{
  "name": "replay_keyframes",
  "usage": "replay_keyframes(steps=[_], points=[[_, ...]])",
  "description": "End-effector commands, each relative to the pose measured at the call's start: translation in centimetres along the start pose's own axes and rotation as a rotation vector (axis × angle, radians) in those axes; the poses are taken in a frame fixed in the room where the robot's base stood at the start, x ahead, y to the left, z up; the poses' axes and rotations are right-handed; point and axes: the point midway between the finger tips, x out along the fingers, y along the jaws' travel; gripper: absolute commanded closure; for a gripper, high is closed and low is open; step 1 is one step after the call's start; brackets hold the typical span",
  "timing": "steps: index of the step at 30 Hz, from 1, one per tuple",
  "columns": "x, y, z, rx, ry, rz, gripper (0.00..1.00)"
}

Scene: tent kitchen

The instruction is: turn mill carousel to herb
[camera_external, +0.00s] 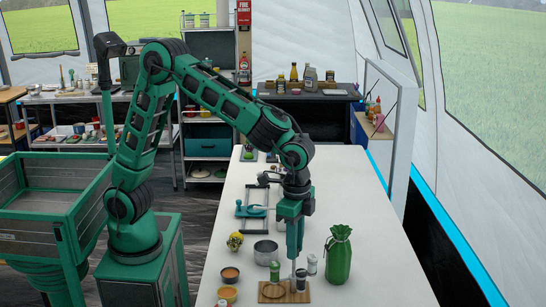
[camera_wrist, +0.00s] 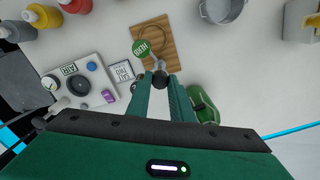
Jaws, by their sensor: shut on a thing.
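The mill carousel stands on a wooden board (camera_external: 270,295) at the near end of the white table; the board also shows in the wrist view (camera_wrist: 168,48). A mill with a green top (camera_external: 275,271) stands on its left, and its round green HERB label (camera_wrist: 141,47) faces up in the wrist view. A dark mill (camera_external: 300,281) stands at the board's right. My gripper (camera_external: 293,252) points down above the board. In the wrist view my gripper (camera_wrist: 161,88) is shut on a small dark knob (camera_wrist: 160,78) beside the board's edge. The fingers hide part of it.
A green tied bag (camera_external: 338,258) stands close to the right of my gripper. A metal pot (camera_external: 265,252) is behind the carousel, and small bowls (camera_external: 229,274) are at left. A pale mill (camera_external: 312,265) stands near the bag.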

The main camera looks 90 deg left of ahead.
Motion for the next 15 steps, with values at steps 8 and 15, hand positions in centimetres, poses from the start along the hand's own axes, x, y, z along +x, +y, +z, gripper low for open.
replay_keyframes(steps=[8, 15], points=[[-0.17, -0.12, -0.18, 0.193, 0.006, -0.002, 1.0], [-0.18, -0.15, -0.19, 0.289, 0.007, -0.002, 1.0]])
